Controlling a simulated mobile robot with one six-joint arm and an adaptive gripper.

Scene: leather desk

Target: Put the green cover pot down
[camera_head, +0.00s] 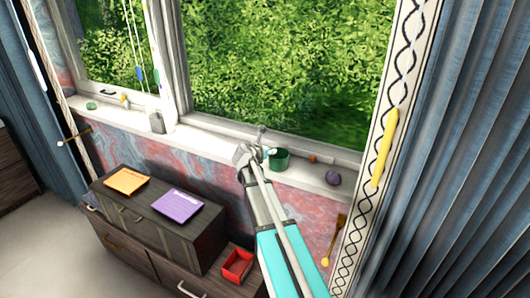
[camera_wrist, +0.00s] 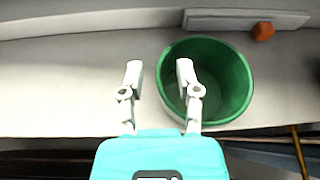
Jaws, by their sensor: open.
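The green cover pot (camera_head: 279,161) stands upright on the white window sill (camera_head: 225,137), below the large window pane. In the wrist view I look down into the round, empty-looking pot (camera_wrist: 237,82). My gripper (camera_head: 264,146) is at the pot's left side. In the wrist view my gripper (camera_wrist: 159,72) is open, its two fingers apart with the pot's left wall between them. The right finger overlaps the pot's inside and the left finger is outside over the sill. I cannot tell whether either finger touches the wall.
The sill left of the pot is clear.

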